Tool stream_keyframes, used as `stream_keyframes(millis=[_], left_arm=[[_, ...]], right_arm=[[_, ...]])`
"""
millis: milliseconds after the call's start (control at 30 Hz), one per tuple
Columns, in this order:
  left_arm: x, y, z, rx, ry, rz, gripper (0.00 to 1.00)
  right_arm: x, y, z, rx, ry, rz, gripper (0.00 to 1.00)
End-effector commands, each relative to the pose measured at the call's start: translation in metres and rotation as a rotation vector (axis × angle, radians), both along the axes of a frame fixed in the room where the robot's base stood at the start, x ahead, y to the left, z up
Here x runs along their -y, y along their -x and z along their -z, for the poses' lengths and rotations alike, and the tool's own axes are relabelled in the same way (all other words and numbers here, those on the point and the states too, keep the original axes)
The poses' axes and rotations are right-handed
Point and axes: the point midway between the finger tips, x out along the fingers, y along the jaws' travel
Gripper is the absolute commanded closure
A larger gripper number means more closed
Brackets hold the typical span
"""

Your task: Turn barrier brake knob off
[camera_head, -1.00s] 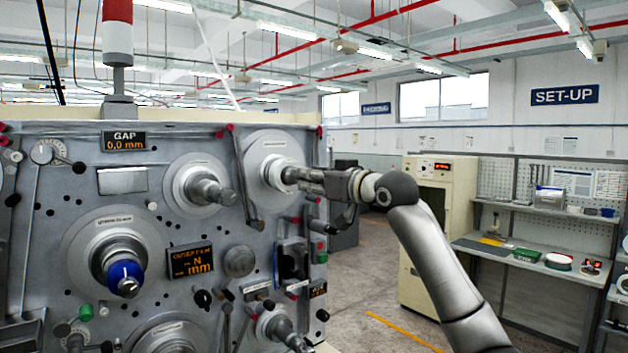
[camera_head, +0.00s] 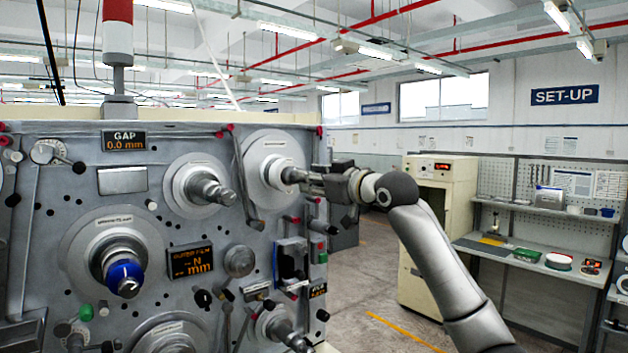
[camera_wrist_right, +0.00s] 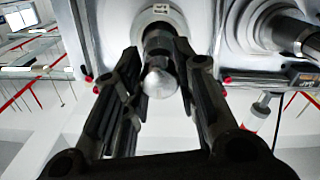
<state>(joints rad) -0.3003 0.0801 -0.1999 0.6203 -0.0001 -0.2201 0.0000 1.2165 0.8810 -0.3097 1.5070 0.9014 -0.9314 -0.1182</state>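My right gripper (camera_head: 294,175) is at the upper right spindle (camera_head: 276,170) of the grey machine panel. In the right wrist view its two fingers (camera_wrist_right: 158,55) stand apart, one on each side of the rounded metal end (camera_wrist_right: 160,82) of a shaft. Small gaps seem to show beside it; firm contact cannot be made out. A blue knob (camera_head: 124,277) with a white mark sits on the lower left spindle, away from the gripper. No label that I can read says which knob is the barrier brake knob. My left gripper does not show.
A second bare spindle (camera_head: 209,187) stands left of the gripper. A metal lever (camera_head: 246,185) is close by. A switch box (camera_head: 291,258) and small knobs are below. A cream cabinet (camera_head: 438,230) and a workbench (camera_head: 540,262) are at the right, with clear floor before them.

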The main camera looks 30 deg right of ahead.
Motion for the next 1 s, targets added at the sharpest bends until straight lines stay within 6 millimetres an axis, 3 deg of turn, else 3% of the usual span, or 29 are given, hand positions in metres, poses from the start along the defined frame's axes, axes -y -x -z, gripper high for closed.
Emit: stream_keyframes(millis=[167,567,767,1000], left_arm=[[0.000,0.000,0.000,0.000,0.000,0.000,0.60],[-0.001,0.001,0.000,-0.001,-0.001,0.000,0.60],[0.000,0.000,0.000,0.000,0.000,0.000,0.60],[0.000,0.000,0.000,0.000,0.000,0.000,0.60]], right_arm=[[0.000,0.000,0.001,-0.003,-0.001,0.000,0.51],[0.001,0.006,0.000,0.000,0.000,0.001,0.51],[0.003,0.034,0.001,0.000,0.003,0.002,0.51],[0.008,0.085,0.002,-0.003,0.003,0.003,0.51]])
